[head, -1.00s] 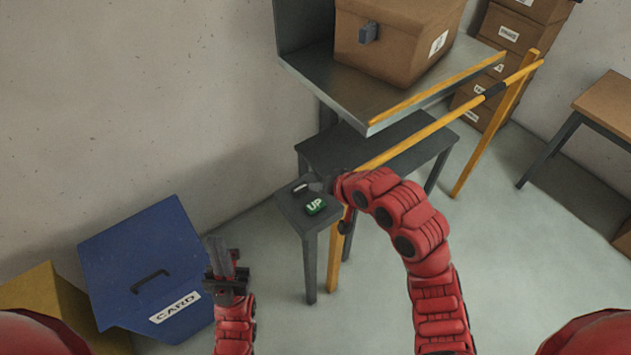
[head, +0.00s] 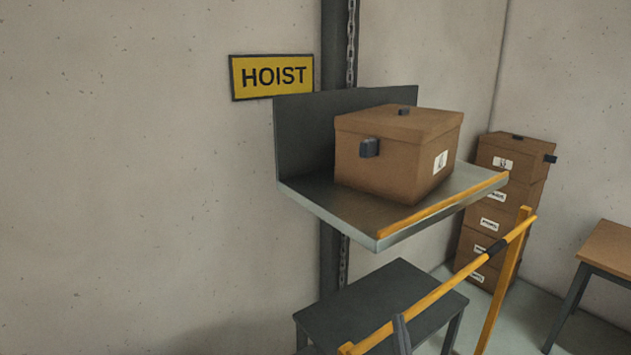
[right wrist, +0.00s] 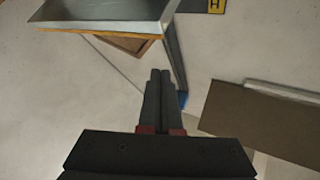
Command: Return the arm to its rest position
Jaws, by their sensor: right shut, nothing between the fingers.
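My right gripper (head: 400,335) shows only as dark fingertips at the bottom edge of the head view, in front of the yellow barrier rail. In the right wrist view its two dark fingers (right wrist: 160,78) lie together with nothing between them. The rest of my right arm is out of the head view. My left gripper is not in view.
The hoist platform (head: 320,205) holds a lidded brown box (head: 385,160). Below it stand a dark table (head: 385,295) and a yellow barrier rail (head: 440,290). Stacked boxes (head: 500,205) and a wooden-topped table (head: 610,245) are at right.

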